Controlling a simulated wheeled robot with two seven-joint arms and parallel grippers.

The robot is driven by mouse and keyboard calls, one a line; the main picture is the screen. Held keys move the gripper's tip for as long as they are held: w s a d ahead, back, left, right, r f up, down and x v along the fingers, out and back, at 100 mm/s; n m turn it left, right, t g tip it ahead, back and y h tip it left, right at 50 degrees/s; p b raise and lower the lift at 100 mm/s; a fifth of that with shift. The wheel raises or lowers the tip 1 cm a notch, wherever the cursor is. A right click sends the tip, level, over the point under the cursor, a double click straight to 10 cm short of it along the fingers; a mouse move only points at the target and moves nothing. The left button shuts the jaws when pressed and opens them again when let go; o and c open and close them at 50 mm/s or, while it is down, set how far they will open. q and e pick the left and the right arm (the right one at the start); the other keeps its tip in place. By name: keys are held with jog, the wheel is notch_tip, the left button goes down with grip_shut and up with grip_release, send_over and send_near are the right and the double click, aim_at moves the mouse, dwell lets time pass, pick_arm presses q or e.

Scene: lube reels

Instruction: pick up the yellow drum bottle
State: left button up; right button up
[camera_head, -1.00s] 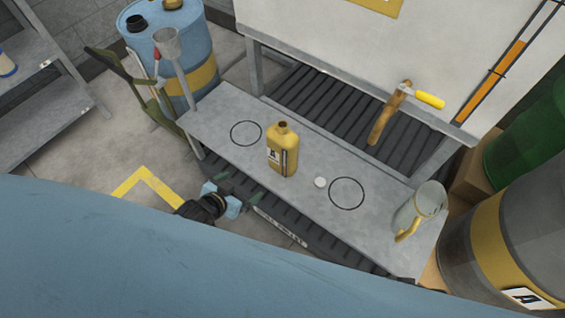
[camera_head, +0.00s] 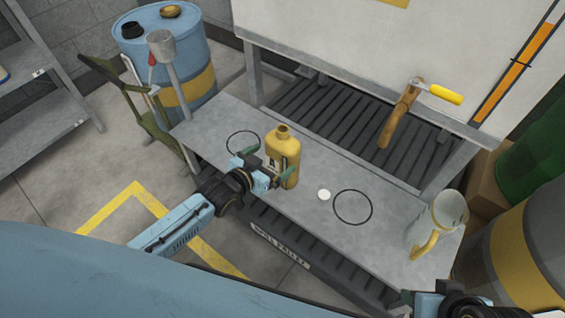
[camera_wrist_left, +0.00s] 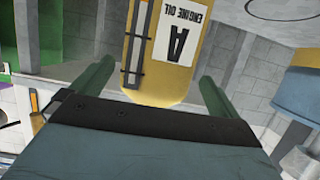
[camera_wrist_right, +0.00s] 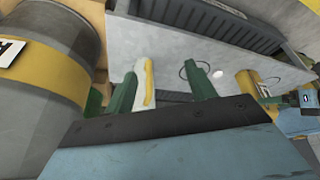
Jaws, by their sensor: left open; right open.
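The yellow drum bottle (camera_head: 284,160) stands upright on the grey bench, between the two black circles. My left gripper (camera_head: 268,168) is open at the bottle's near side, with its fingers reaching about the bottle. In the left wrist view the bottle (camera_wrist_left: 150,80), with its "ENGINE OIL A" label (camera_wrist_left: 176,40), shows between the two green fingers; contact cannot be told. My right gripper (camera_wrist_right: 162,90) is open, near the right end of the bench. The yellow bottle also shows in the right wrist view (camera_wrist_right: 247,82), off to the right.
A clear jug with a yellow handle (camera_head: 437,222) stands at the bench's right end, close to my right gripper. A white cap (camera_head: 324,195) lies beside the right circle. A blue drum (camera_head: 170,60) is back left; a grey drum (camera_head: 530,240) is at right.

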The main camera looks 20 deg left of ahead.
aim_at(275, 157)
pick_arm(q)
jog(key=shift+w+d+f, duration=0.1)
jog(key=shift+w+f, duration=0.05)
jog(key=shift+w, duration=0.2)
jog(key=shift+b+x, duration=0.9)
jog(key=shift+x, duration=0.35)
jog(key=shift+b+x, duration=0.7)
jog(key=shift+x, duration=0.5)
jog(key=shift+w+d, duration=0.1)
pick_arm(e)
jog(key=w+a+r+t+y, duration=0.2)
jog(key=w+a+r+t, duration=0.3)
jog(key=w+r+t, duration=0.4)
jog(key=shift+w+n+y, duration=0.3)
jog(key=shift+w+y, duration=0.1)
jog(key=shift+w, duration=0.4)
jog(key=shift+a, duration=0.1)
pick_arm(q)
jog(key=shift+r, duration=0.25)
jog(key=c, duration=1.1)
pick_arm(e)
jog(key=shift+f, duration=0.1)
